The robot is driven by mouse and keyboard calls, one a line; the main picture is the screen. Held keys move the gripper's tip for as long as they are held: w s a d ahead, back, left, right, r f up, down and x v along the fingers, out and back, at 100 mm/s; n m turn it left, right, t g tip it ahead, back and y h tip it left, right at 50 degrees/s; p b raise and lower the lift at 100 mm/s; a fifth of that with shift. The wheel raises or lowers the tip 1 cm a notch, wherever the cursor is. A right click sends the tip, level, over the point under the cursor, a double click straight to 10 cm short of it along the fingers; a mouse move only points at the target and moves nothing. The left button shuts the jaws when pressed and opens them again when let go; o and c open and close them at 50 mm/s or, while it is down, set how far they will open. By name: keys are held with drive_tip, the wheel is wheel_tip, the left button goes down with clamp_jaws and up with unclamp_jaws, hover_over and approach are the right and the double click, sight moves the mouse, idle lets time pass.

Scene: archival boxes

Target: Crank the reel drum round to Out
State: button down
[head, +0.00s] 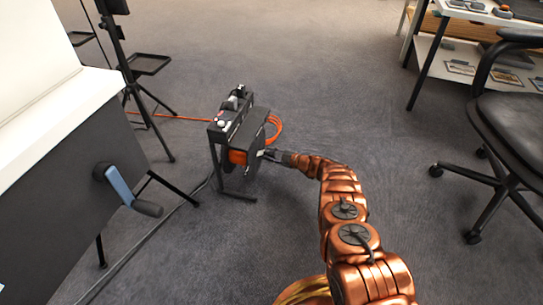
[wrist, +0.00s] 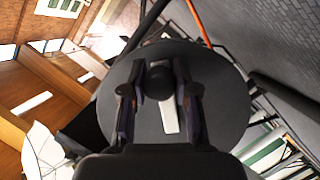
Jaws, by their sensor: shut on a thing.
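The cable reel (head: 238,135) stands on a dark stand on the carpet, left of the middle in the head view, with orange cable (head: 274,128) wound on it. My gripper (head: 268,154) reaches its right side from the right. In the wrist view the round dark reel drum (wrist: 225,95) fills the middle. My gripper (wrist: 159,100) has its two fingers on either side of a dark round crank knob (wrist: 159,82), shut on it. I cannot read any Out mark.
A dark cabinet with a blue-armed crank (head: 120,188) stands at left. A tripod stand (head: 135,75) is behind it. An orange cable (head: 170,117) runs left from the reel. An office chair (head: 505,110) and a table (head: 480,20) stand at right. Carpet between is clear.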

drive_tip(key=shift+d, duration=0.3)
drive_tip(key=c, duration=1.2)
unclamp_jaws()
drive_tip(key=o, duration=0.3)
drive_tip(key=shift+a, duration=0.15)
drive_tip(key=shift+o, duration=0.3)
drive_tip(key=shift+a, duration=0.1)
drive_tip(key=v, duration=1.2)
